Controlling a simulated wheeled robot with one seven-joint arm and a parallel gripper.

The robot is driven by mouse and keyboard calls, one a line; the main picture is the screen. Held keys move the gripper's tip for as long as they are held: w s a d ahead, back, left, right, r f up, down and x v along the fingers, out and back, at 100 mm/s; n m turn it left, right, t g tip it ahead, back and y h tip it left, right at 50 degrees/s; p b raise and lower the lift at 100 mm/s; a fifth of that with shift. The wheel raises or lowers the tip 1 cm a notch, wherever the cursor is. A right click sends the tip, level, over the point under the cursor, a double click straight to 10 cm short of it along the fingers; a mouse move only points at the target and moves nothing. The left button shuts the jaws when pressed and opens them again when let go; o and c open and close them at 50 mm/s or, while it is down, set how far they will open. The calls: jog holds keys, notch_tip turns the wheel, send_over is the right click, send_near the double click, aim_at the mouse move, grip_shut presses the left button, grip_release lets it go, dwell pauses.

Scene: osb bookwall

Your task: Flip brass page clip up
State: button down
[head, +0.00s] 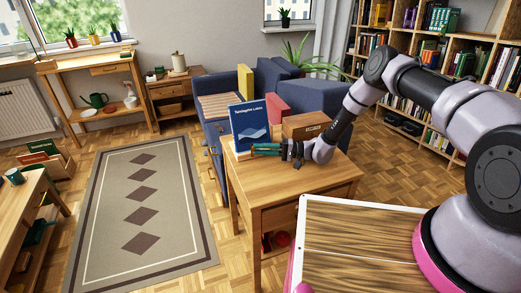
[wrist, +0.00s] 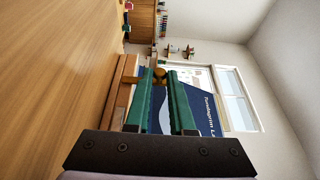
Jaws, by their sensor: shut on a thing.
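A blue book titled "Tamington Lakes" (head: 250,122) stands upright on a low wooden stand at the far side of the wooden table (head: 275,185). In the wrist view the book (wrist: 206,112) and the wooden stand (wrist: 118,92) appear turned sideways. My gripper (head: 258,149) reaches in from the right, low in front of the book, with its green fingers level. The brass page clip (wrist: 159,72) shows as a small rounded piece between the fingertips, and my gripper is shut on it. In the head view the fingers hide the clip.
A brown box (head: 305,125) stands on the table just behind my wrist. A blue sofa (head: 314,95) stands close behind the table. The table's near surface is clear. A wood-topped surface with a white edge (head: 350,243) lies in front.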

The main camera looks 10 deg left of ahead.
jog(key=c, duration=0.8)
grip_release()
jog(key=d, duration=0.3)
jog(key=w+d, duration=0.1)
jog(key=d, duration=0.6)
jog(key=shift+w+d+f, duration=0.1)
jog(key=shift+w+d, duration=0.2)
jog(key=shift+d, duration=0.05)
